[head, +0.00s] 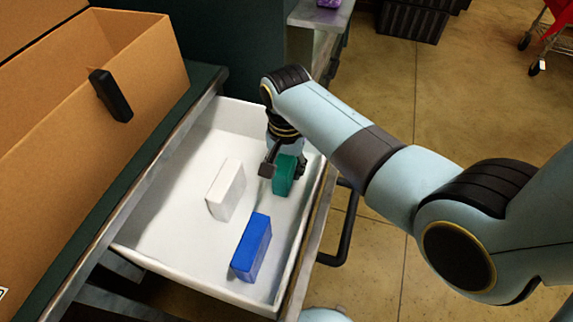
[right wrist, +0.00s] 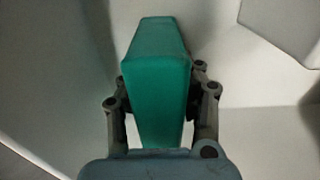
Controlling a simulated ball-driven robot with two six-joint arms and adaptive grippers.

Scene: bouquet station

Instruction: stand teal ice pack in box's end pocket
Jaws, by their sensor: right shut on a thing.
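The teal ice pack (head: 285,176) is in the white drawer (head: 190,262), near its right side in the head view. My right gripper (head: 281,172) is shut on it. In the right wrist view the teal ice pack (right wrist: 157,75) stands between the two fingers of the right gripper (right wrist: 160,108), one on each side. Whether its bottom touches the drawer floor is hard to tell. The cardboard box (head: 85,125) stands on the counter at the left with its top open; its end pocket cannot be made out. My left gripper is not in view.
A white block (head: 226,190) and a blue block (head: 251,247) stand in the drawer left of and below the teal pack. A black clip (head: 111,95) sits on the box's near wall. The drawer's rim and black handle (head: 343,228) lie at the right.

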